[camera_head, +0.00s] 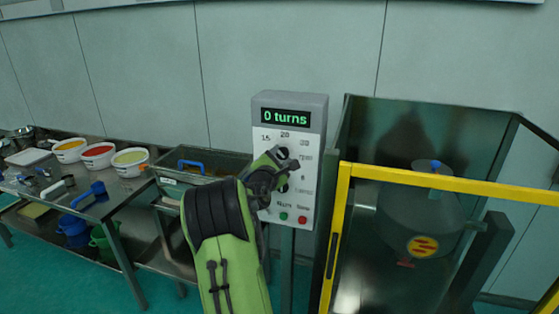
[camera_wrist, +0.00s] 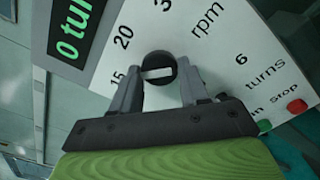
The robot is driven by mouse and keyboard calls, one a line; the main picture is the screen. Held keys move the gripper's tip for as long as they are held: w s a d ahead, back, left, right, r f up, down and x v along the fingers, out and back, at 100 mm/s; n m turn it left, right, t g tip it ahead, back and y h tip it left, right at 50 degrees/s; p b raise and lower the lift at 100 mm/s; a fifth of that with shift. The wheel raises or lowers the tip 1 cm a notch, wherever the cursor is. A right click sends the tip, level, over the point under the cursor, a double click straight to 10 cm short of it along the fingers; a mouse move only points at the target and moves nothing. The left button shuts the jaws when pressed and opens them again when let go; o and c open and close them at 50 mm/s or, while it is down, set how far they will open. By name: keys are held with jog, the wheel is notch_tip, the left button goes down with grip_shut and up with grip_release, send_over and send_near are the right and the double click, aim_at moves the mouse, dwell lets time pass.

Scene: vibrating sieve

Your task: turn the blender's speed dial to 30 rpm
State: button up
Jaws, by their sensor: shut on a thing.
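The speed dial (camera_wrist: 158,62) is a round black knob with a white bar, ringed by marks 15, 20 and 30 with "rpm" beside them. In the wrist view the bar lies nearly level, its left end toward the 15 side; I cannot tell the exact setting. My gripper (camera_wrist: 160,84) is shut on the dial, one finger on each side. In the head view my gripper (camera_head: 275,160) covers part of the control box (camera_head: 263,135) and the dial. The box's display (camera_head: 286,117) reads "0 turns".
Below is a turns dial (camera_head: 282,188), partly hidden, with a green button (camera_head: 283,216) and red button (camera_head: 302,220). To the right is a yellow-framed cage (camera_head: 450,185) around a grey drum (camera_head: 420,215). To the left are a metal tray (camera_head: 228,163) and a table with bowls (camera_head: 130,159).

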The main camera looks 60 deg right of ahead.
jog(key=m+b, duration=0.3)
jog(key=m, duration=0.1)
jog(key=shift+f, duration=0.15)
jog(key=m+b, duration=0.4)
jog(key=m, duration=0.1)
jog(key=shift+m+b, duration=0.3)
jog(key=shift+b, duration=0.05)
jog(key=m+b, duration=0.3)
jog(key=m, duration=0.1)
jog(key=shift+m, duration=0.3)
jog(key=shift+m+b, duration=1.45)
jog(key=shift+m, duration=0.75)
jog(key=o, duration=1)
jog(key=shift+r, duration=0.2)
jog(key=shift+o, duration=0.2)
jog(key=s+a+b, duration=0.1)
jog(key=s+a, duration=0.1)
jog(key=a, duration=1.3)
jog(key=shift+s+a+b, duration=0.25)
jog(key=shift+a+b, duration=0.1)
